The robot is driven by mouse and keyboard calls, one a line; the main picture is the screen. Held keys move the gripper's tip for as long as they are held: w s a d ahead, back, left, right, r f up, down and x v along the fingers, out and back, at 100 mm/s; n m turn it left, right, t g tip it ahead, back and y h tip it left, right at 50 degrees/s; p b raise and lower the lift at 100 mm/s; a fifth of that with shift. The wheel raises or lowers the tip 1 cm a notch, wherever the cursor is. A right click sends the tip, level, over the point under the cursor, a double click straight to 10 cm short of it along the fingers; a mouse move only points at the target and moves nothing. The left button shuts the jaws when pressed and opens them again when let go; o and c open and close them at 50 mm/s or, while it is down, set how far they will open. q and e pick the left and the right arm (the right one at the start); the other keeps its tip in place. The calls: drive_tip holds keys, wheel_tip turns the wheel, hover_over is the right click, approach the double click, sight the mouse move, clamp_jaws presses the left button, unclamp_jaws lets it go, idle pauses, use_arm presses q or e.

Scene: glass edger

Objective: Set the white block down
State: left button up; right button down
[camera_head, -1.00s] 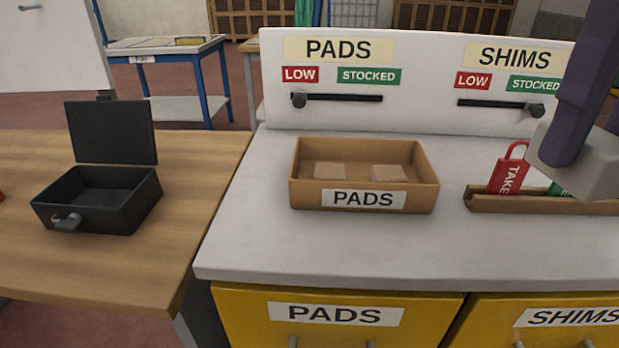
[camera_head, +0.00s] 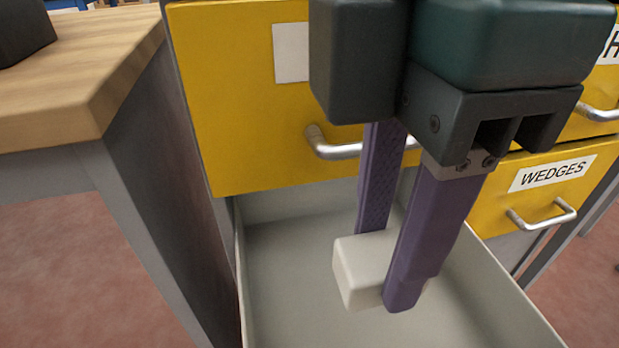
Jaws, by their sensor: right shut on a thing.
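The white block (camera_head: 360,272) is between the two purple fingers of my right gripper (camera_head: 388,266), which is shut on it. The fingers point down, and the block is over or in an open drawer (camera_head: 290,285) with pale walls and floor. I cannot tell whether the block touches the drawer floor. The near finger hides part of the block's right side. My left gripper is not in view.
A yellow drawer front (camera_head: 240,110) with a metal handle (camera_head: 335,148) is just above the open drawer. A drawer labelled WEDGES (camera_head: 553,172) is at the right. A wooden table (camera_head: 100,80) stands at the left. The drawer floor around the block looks clear.

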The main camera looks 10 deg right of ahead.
wheel_tip(320, 180, down, 15)
drive_tip(key=b, duration=0.6)
drive_tip(key=shift+a+b, duration=0.1)
drive_tip(key=shift+b, duration=0.25)
wheel_tip(320, 180, down, 6)
drive_tip(key=b, duration=0.3)
drive_tip(key=shift+r, duration=0.25)
drive_tip(key=shift+c, duration=2.2)
unclamp_jaws()
wheel_tip(320, 180, up, 12)
drive_tip(key=p, duration=0.6)
drive_tip(key=shift+p, duration=0.3)
